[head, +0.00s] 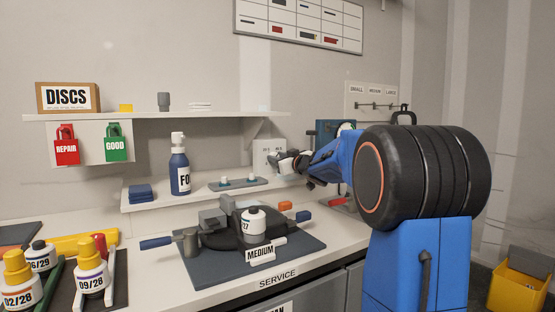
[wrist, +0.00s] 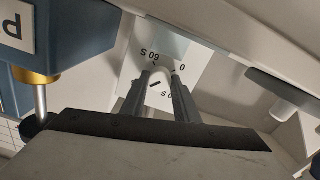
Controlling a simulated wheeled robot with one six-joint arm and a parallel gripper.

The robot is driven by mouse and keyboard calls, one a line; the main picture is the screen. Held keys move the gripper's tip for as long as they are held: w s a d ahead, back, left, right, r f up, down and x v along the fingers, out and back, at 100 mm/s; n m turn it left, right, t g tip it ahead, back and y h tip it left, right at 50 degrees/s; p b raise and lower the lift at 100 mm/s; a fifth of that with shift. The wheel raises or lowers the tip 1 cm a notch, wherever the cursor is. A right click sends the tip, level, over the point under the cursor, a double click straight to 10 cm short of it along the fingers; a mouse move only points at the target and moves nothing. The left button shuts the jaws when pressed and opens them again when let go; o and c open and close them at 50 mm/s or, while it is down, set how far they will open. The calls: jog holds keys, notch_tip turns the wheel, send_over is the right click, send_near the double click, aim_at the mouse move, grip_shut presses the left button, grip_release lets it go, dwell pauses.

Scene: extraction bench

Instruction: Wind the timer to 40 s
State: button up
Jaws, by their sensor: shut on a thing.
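The timer is a white box (head: 266,150) against the back wall, above the right end of the low shelf. In the wrist view its white face (wrist: 180,52) shows the marks "60 S" and "0", and a third mark partly covered by a finger. My gripper (head: 291,160) is at the front of the timer. In the wrist view the two grey fingers of my gripper (wrist: 162,82) are shut on the timer's knob at the middle of the face. The knob is mostly hidden between the fingers. A short dark mark shows there, but I cannot read the setting.
A blue housing with a brass collar and steel rod (wrist: 40,90) is close on the left in the wrist view. The upper shelf (head: 200,116) overhangs.

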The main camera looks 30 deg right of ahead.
jog(key=shift+f+m, duration=0.15)
jog(key=shift+m, duration=0.45)
jog(key=o, duration=1.1)
jog(key=shift+c, duration=0.2)
jog(key=shift+s, duration=0.1)
jog(key=s, duration=1.7)
jog(key=shift+d, duration=0.3)
jog(key=shift+s, duration=0.1)
